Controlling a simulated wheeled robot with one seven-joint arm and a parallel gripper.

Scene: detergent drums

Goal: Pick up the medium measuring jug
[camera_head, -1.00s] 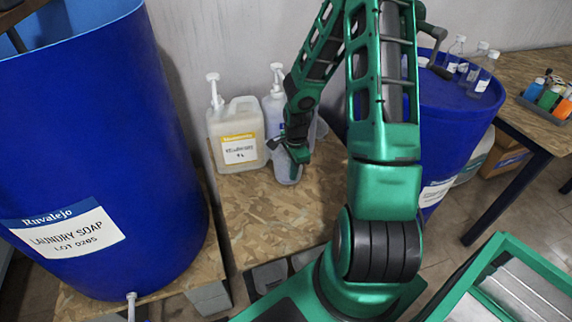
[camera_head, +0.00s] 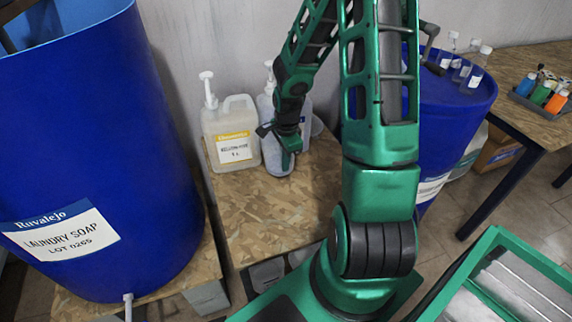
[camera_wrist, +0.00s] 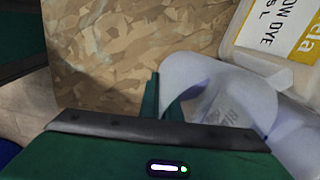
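The measuring jug (camera_head: 276,163) is a pale, translucent grey-blue jug at the front of a small group on the chipboard top. In the wrist view its curved, whitish body (camera_wrist: 190,72) fills the middle right. My gripper (camera_head: 287,163) reaches down at it from above. In the wrist view the green fingers (camera_wrist: 160,98) are close together, with the jug's thin pale edge between them. They look shut on it. Whether the jug's base touches the board is hard to tell. Part of the jug is hidden behind my gripper.
A jerrycan with a yellow label (camera_head: 230,135) stands close left of the jug, and a pump bottle (camera_head: 268,100) stands behind. Blue drums rise at left (camera_head: 90,150) and right (camera_head: 450,95). The front of the chipboard top (camera_head: 270,225) is clear.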

